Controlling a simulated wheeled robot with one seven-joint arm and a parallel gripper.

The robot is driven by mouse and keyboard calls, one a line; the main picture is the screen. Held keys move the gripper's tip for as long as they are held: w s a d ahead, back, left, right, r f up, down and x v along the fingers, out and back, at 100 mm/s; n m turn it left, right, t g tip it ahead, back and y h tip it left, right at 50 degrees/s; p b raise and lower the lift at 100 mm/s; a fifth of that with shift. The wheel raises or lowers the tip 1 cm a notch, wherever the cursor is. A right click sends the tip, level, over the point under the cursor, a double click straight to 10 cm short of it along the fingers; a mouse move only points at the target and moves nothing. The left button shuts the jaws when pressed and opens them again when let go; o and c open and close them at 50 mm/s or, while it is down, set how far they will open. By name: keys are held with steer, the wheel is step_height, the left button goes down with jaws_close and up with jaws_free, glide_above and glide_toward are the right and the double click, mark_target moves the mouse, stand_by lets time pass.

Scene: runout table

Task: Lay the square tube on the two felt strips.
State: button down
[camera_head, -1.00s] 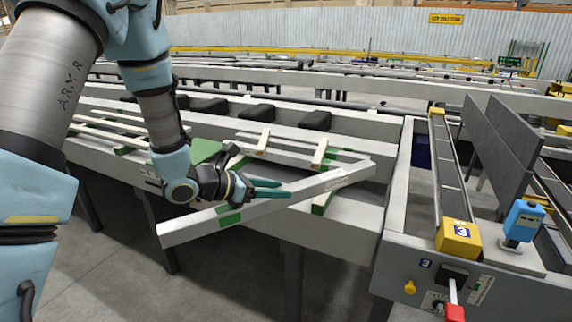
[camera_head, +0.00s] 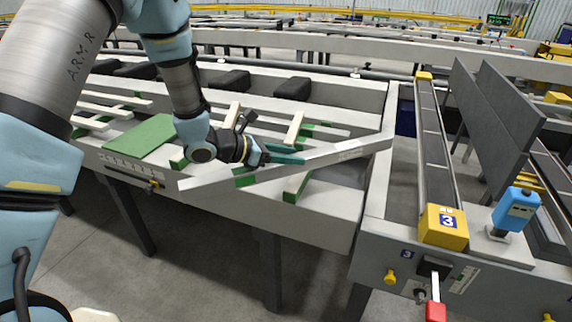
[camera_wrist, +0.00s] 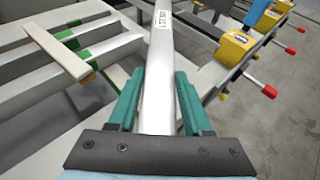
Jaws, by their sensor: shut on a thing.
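The square tube (camera_head: 335,155) is long, pale grey-white and carries a printed label near its right end. My gripper (camera_head: 300,155) is shut on it near mid-length, with teal fingers. In the wrist view the tube (camera_wrist: 158,55) runs away from me between the two fingers. In the head view it slants up to the right, across the table's front. Two green strips that look like the felt strips, one left (camera_head: 245,178) and one right (camera_head: 297,187), show at the tube and below it. The tube partly hides the left one. I cannot tell whether the tube touches them.
A green pad (camera_head: 142,137) and pale bars (camera_head: 95,121) lie left on the table. Wooden pieces (camera_head: 293,128) and dark blocks (camera_head: 292,88) stand behind the tube. A conveyor with a yellow end block (camera_head: 443,226) and a blue device (camera_head: 516,208) are at right.

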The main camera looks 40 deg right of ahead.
mark_target(289, 171)
steer(key=shift+f+p, duration=0.6)
steer(key=shift+f, duration=1.9)
steer(key=shift+f, duration=0.1)
steer(key=shift+f, duration=0.1)
steer(key=shift+c, duration=1.7)
jaws_free()
steer(key=shift+a+r, duration=0.1)
steer(key=shift+r, duration=0.1)
steer(key=b+v, duration=0.3)
steer(key=v, duration=0.9)
